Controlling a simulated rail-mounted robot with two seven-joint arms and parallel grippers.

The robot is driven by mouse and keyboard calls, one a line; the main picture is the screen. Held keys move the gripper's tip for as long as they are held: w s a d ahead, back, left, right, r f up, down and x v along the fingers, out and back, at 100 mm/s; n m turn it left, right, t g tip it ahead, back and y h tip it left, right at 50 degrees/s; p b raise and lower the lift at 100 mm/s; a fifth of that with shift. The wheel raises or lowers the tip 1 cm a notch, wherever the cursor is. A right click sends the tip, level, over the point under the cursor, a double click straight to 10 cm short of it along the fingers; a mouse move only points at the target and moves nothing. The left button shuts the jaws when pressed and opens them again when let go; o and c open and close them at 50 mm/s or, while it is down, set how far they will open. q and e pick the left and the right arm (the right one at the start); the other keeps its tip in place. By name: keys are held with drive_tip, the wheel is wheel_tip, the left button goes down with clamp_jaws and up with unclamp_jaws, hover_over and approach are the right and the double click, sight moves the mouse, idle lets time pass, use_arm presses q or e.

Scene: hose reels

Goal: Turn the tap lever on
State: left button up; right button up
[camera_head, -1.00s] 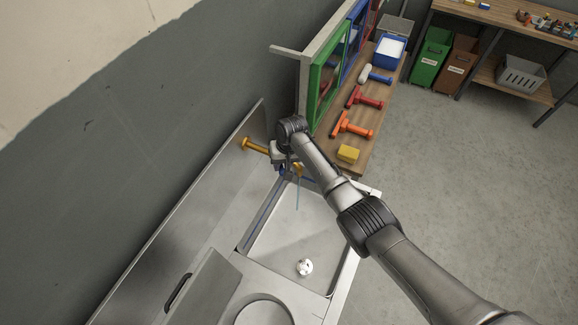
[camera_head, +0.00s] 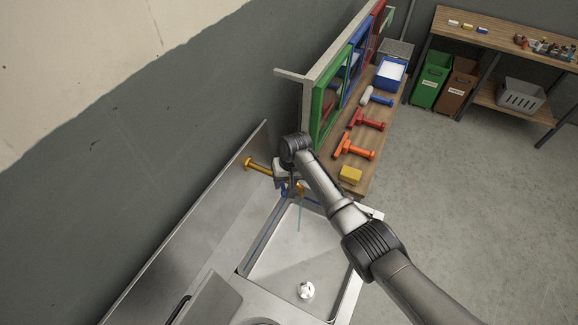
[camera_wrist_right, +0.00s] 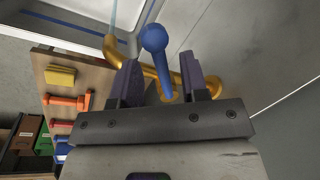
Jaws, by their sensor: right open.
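The yellow tap (camera_head: 258,166) comes out of the steel back panel above the sink, and its curved pipe also shows in the right wrist view (camera_wrist_right: 209,88). Its blue lever (camera_wrist_right: 156,52) has a rounded knob and stands between the fingers of my right gripper (camera_wrist_right: 162,82). The fingers are open, one on each side, with gaps to the lever. In the head view, my right gripper (camera_head: 283,179) is at the tap and partly hides it. A thin pale-blue stream (camera_head: 299,215) runs down from the spout. My left gripper is not in view.
The steel sink basin (camera_head: 278,262) lies below, with a white drain piece (camera_head: 306,290). A wooden bench (camera_head: 351,188) behind holds a yellow sponge (camera_head: 350,174), orange and red squeegees and a blue bin. Framed panels (camera_head: 325,107) rise close beside my right wrist.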

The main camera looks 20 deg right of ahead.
wheel_tip(320, 180, up, 12)
drive_tip(key=d+b, duration=0.1)
drive_tip(key=d, duration=0.1)
drive_tip(key=shift+s+d+f, duration=0.15)
drive_tip(key=shift+f, duration=0.05)
idle(0.5)
